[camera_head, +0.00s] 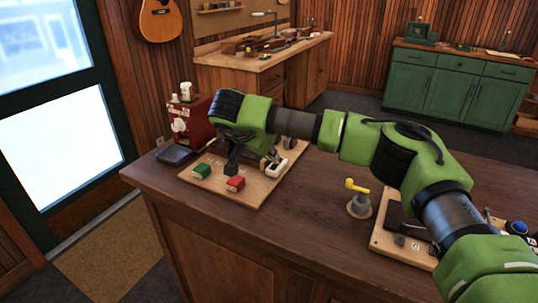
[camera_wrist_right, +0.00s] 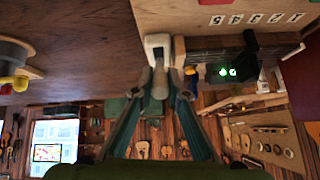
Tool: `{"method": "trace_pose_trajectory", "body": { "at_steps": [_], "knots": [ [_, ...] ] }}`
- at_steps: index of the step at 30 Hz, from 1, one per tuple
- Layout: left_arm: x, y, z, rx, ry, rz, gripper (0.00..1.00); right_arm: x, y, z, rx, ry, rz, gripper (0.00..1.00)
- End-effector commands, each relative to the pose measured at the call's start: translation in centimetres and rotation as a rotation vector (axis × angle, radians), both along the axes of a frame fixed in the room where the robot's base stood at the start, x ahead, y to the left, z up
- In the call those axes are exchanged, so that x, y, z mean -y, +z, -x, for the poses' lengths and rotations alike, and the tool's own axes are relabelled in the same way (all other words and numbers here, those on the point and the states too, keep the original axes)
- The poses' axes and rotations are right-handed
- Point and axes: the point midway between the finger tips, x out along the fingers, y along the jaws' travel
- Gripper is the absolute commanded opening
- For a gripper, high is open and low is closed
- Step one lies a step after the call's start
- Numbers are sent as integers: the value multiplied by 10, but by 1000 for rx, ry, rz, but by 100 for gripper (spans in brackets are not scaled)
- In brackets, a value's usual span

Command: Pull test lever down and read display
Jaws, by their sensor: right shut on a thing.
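The test board (camera_head: 262,190) lies on the wooden counter, with a green block (camera_head: 202,171) and a red block (camera_head: 235,184) on its front part. My right arm reaches over it from the right. My right gripper (camera_head: 270,156) is low over the board, partly hidden by its own arm. In the wrist view my right gripper (camera_wrist_right: 159,88) is shut on the pale end of the test lever (camera_wrist_right: 158,42). Beside it, a dark box carries the display (camera_wrist_right: 228,72), lit with small green digits too small to read. My left gripper is not in view.
A red machine (camera_head: 190,122) and a dark tray (camera_head: 174,155) stand beside the board. A small stand with a yellow handle (camera_head: 357,187) and another board (camera_head: 400,232) are to the right. Bare counter (camera_head: 305,205) lies between.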

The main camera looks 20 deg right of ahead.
Motion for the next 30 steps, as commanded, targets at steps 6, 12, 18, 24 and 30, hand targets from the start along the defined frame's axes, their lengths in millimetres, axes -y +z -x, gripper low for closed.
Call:
{"method": "trace_pose_trajectory", "body": {
  "at_steps": [6, 12, 18, 24, 30],
  "knots": [
    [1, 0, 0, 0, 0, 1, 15, -2, -4, 2, -9, 4, -3, 25],
    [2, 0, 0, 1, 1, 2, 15, -1, -3, 1, -6, 2, -2, 32],
    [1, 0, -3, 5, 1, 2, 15, -2, 0, 1, -3, 2, -2, 32],
    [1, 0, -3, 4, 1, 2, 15, -15, 20, 12, 0, 5, -3, 32],
    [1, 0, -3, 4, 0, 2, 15, -36, 53, 31, -1, 5, -1, 32]
  ]
}}
